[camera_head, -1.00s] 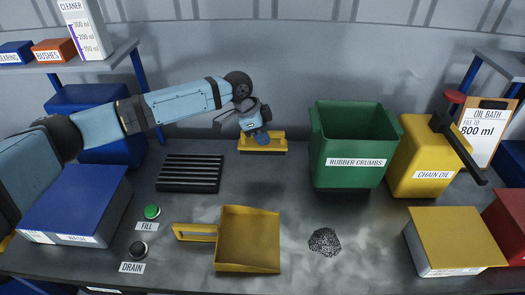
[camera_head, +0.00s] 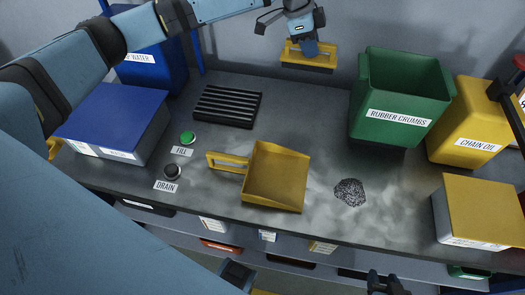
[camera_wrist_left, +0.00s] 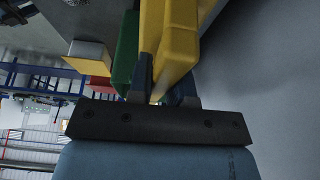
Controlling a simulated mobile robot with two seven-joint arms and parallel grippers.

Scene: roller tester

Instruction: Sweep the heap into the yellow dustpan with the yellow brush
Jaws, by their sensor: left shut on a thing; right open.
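My left gripper (camera_head: 308,44) is shut on the yellow brush (camera_head: 296,61) and holds it at the back, apparently above the bench and left of the green bin. The yellow brush (camera_wrist_left: 170,40) also fills the jaws in the left wrist view. The yellow dustpan (camera_head: 275,178) lies on the bench with its handle to the left. The heap (camera_head: 349,192), dark and speckled, lies on the bench right of the dustpan, apart from it. My right gripper (camera_head: 387,284) is open and only partly in view at the bottom edge, in front of the bench.
The green rubber crumbs bin (camera_head: 398,100) and yellow chain oil container (camera_head: 470,130) stand behind the heap. A yellow-topped box (camera_head: 480,210) is at right. A black grate (camera_head: 227,106), fill button (camera_head: 187,138), drain button (camera_head: 172,171) and blue-topped box (camera_head: 115,120) are left.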

